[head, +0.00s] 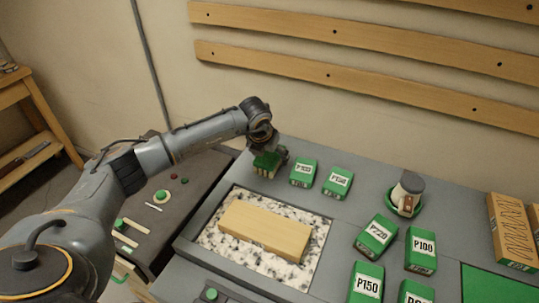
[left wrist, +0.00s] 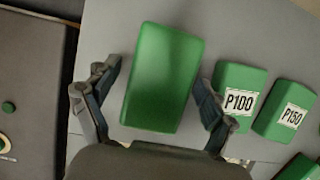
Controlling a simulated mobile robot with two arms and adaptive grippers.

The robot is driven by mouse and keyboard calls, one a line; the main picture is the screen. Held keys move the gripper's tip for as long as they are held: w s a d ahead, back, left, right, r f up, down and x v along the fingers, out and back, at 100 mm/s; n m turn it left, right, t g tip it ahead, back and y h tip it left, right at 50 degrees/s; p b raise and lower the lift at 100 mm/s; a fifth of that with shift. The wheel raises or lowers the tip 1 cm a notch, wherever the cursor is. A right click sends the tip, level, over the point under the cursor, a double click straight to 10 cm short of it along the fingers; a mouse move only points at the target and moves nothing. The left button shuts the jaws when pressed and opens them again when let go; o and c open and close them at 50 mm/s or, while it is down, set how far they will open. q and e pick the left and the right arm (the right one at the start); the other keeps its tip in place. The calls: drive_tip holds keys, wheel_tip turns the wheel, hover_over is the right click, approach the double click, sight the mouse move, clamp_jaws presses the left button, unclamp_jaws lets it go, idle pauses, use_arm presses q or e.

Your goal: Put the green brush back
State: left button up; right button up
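The green brush (head: 265,163) has a green top and a paler lower part. It is at the back of the grey bench, left of two green labelled blocks. In the left wrist view the brush (left wrist: 163,80) shows as a green rectangle between the fingers. My left gripper (head: 270,150) is above the brush, pointing down. In the left wrist view its fingers (left wrist: 155,95) are spread on either side of the brush, with a visible gap at the left. The brush's underside contact with the bench is hard to tell. My right gripper is not seen.
A green P100 block (left wrist: 240,95) and a P150 block (left wrist: 288,110) stand close right of the brush. A wooden board (head: 265,229) lies on a speckled slab (head: 216,240) in front.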

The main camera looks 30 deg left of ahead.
use_arm(q)
drive_tip(key=shift+r, duration=0.4)
drive_tip(key=b+v, duration=0.2)
drive_tip(key=v, duration=0.8)
drive_tip(key=shift+s+r, duration=0.2)
drive_tip(key=shift+r, duration=0.05)
drive_tip(key=shift+s+r, duration=0.15)
drive_tip(key=shift+r, duration=0.3)
